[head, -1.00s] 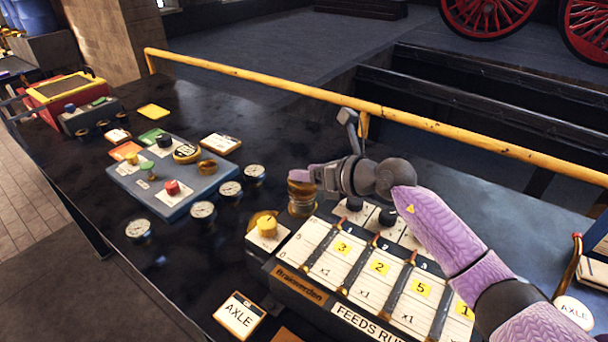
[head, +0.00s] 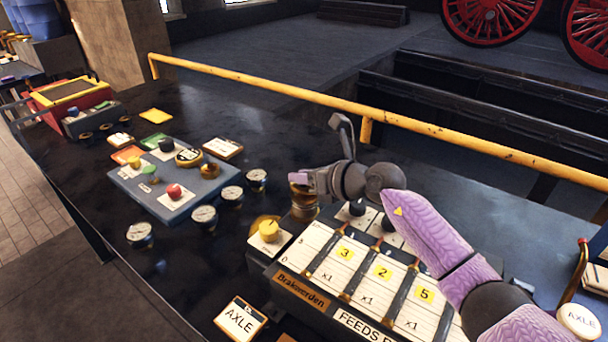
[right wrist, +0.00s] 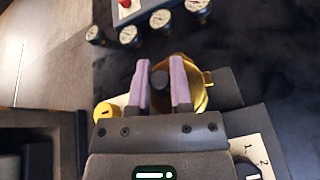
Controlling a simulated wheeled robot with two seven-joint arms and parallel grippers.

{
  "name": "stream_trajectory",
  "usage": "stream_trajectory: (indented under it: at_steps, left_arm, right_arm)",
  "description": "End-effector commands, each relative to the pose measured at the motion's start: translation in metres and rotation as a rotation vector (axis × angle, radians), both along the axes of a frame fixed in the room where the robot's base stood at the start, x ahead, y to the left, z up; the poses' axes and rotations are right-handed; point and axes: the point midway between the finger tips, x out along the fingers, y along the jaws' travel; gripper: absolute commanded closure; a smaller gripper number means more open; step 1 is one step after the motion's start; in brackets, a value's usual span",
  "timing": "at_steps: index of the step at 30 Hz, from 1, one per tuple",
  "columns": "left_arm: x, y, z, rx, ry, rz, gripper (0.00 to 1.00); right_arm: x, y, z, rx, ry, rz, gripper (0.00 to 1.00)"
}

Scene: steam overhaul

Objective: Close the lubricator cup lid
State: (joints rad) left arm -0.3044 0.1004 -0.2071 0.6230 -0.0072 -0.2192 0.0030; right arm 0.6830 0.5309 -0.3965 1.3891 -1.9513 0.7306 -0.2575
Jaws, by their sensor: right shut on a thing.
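The brass lubricator cup (head: 304,208) stands on the dark bench, just left of the numbered feed box. My right gripper (head: 302,180) is at the top of the cup. In the right wrist view, its two purple-padded fingers (right wrist: 160,86) are on either side of a small dark piece (right wrist: 160,80), which looks like the lid's knob, and are shut on it. The round brass part of the cup (right wrist: 200,90) shows beside and behind the right finger. The fingers hide much of the lid, so I cannot tell its angle. My left gripper is not in view.
The feed box (head: 365,290) with numbered cards is below my right arm. A yellow button (head: 268,230) is close to the cup's left. Several gauges (head: 204,216) and a blue-grey button panel (head: 172,180) are further left. A yellow rail (head: 300,93) runs along the far edge.

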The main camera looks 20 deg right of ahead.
Motion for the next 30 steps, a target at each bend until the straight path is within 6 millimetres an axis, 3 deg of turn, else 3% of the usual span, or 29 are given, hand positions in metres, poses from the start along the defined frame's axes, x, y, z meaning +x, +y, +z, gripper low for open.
stream_trajectory:
  at_steps: [6,15,16,20,21,30]
  left_arm:
    - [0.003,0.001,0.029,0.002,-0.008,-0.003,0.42]
    - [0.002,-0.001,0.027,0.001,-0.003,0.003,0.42]
    - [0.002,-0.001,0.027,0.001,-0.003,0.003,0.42]
    - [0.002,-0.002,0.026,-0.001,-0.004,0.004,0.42]
    - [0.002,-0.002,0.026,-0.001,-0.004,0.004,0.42]
    - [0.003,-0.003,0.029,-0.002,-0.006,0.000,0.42]
  right_arm:
    - [-0.006,0.006,-0.005,-0.191,-0.146,0.000,1.00]
    - [-0.006,0.007,-0.012,-0.223,-0.175,0.000,1.00]
    - [-0.006,0.007,-0.012,-0.223,-0.174,0.000,0.70]
    - [-0.006,0.007,-0.012,-0.222,-0.173,-0.001,0.43]
    - [-0.006,0.007,-0.012,-0.222,-0.173,-0.001,0.39]
    - [-0.008,0.005,-0.010,-0.221,-0.172,-0.001,0.39]
